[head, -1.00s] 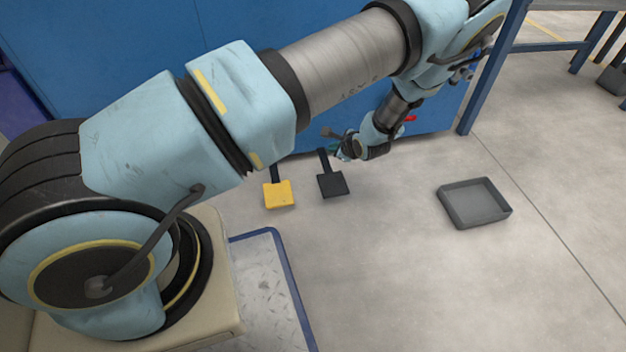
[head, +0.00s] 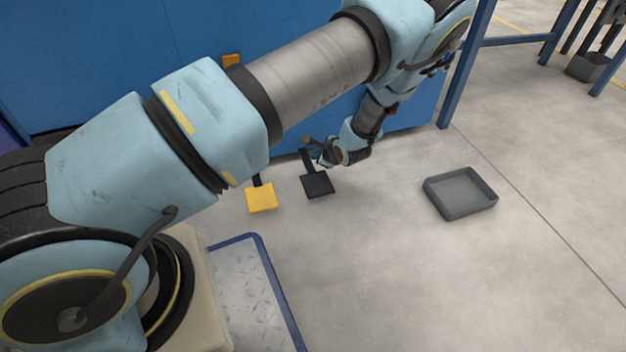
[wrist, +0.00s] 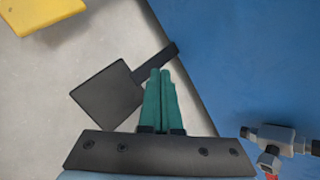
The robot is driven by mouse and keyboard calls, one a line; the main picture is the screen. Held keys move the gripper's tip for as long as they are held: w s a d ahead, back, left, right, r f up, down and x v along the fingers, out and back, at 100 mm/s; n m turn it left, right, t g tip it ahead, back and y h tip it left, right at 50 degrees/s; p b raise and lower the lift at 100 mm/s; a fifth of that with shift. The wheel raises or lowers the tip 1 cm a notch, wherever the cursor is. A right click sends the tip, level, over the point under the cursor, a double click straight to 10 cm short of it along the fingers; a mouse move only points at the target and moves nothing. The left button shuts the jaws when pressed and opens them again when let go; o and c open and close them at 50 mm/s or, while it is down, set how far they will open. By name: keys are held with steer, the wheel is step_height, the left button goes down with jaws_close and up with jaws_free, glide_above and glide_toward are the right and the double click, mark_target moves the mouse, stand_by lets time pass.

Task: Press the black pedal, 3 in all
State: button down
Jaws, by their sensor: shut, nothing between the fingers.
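The black pedal (head: 317,185) lies on the floor close to the blue cabinet, with its dark arm running back toward the cabinet. In the wrist view the black pedal's square plate (wrist: 108,95) is left of my fingers. My gripper (head: 318,157) is just behind and above the plate in the head view, beside the pedal's arm. In the wrist view my gripper's green fingertips (wrist: 160,72) are together and empty, with the tips near the pedal's arm. I cannot tell whether they touch it.
A yellow pedal (head: 262,198) sits left of the black one; it also shows in the wrist view (wrist: 40,12). The blue cabinet (head: 100,60) stands behind. A grey tray (head: 460,208) lies on the floor at right. A valve-like fitting (wrist: 275,140) shows beside the cabinet.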

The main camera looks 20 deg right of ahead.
mark_target(315, 176)
step_height(315, 176, down, 3)
steer(key=shift+b, duration=1.15)
steer(key=shift+f, duration=1.05)
steer(key=shift+f, duration=0.15)
steer(key=shift+f, duration=0.25)
steer(key=shift+f+b, duration=0.5)
steer(key=shift+f, duration=1.25)
stand_by(1.6)
steer(key=shift+r, duration=0.1)
steer(key=shift+r+p, duration=2)
steer(key=shift+r, duration=0.05)
steer(key=shift+r, duration=0.1)
